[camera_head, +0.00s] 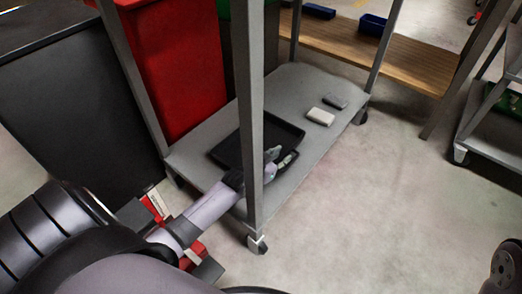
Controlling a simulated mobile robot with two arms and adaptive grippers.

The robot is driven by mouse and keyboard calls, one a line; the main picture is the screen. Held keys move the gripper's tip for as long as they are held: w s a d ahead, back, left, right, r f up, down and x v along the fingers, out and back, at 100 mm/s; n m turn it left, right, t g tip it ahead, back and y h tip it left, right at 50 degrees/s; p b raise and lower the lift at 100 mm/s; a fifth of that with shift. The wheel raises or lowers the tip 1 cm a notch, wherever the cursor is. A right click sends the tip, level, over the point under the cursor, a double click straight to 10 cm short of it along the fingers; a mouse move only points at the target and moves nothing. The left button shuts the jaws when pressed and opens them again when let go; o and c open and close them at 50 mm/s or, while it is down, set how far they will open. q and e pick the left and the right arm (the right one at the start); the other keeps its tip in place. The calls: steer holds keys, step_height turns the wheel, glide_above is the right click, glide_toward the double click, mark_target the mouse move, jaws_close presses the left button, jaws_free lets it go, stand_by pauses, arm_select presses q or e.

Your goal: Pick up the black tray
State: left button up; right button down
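The black tray (283,134) lies flat on the grey lower shelf (300,83) of a metal cart. A cart post crosses in front of it and hides part of its middle. My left gripper (280,162) is at the tray's near right edge, partly behind the same post. Its fingers overlap the rim in the picture. I cannot tell whether they touch the tray or close on it. My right gripper is not in view.
A white block (320,116) and a grey block (335,101) lie on the shelf right of the tray. A red bin (178,65) stands behind left. Cart posts (250,110) stand close to my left arm. Open floor (375,200) lies to the right.

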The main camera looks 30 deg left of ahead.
arm_select(q)
jaws_close()
stand_by(0.7)
